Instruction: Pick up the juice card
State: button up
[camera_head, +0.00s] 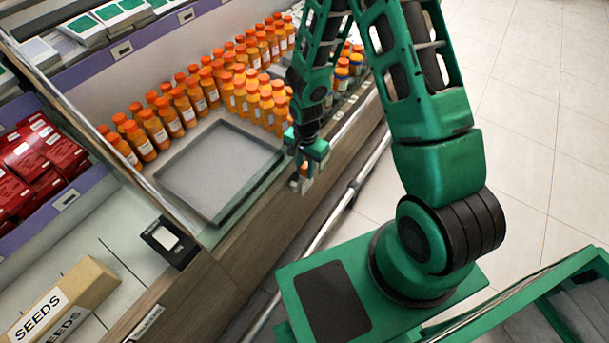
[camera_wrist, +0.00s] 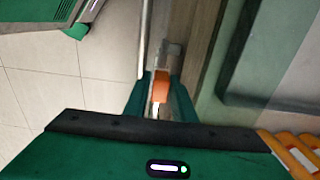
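The juice card, a small orange and white piece, shows between the fingers of my gripper in the wrist view (camera_wrist: 161,86). It also shows at the fingertips in the head view (camera_head: 305,170), just off the front edge of the shelf. My gripper (camera_wrist: 160,80) points down, with its green fingers close against both sides of the card. In the head view, my gripper (camera_head: 303,165) is in front of the empty grey tray. The gripper body and the fingers hide part of the card.
Several orange juice bottles (camera_head: 250,95) stand in rows on the shelf behind an empty grey tray (camera_head: 220,165). A black-framed card holder (camera_head: 170,242) and a seeds box (camera_head: 65,300) are at the lower left. A metal rail (camera_head: 340,205) runs below the shelf front. The tiled floor (camera_head: 545,110) is open at the right.

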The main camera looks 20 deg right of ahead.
grip_shut()
jog(key=shift+r, duration=0.1)
jog(key=shift+r, duration=0.5)
notch_tip(320, 180, up, 3)
jog(key=s+a+r, duration=0.6)
jog(key=s+a, duration=0.1)
jog(key=s, duration=0.2)
jog(key=shift+s+r, duration=0.2)
jog(key=shift+r, duration=0.2)
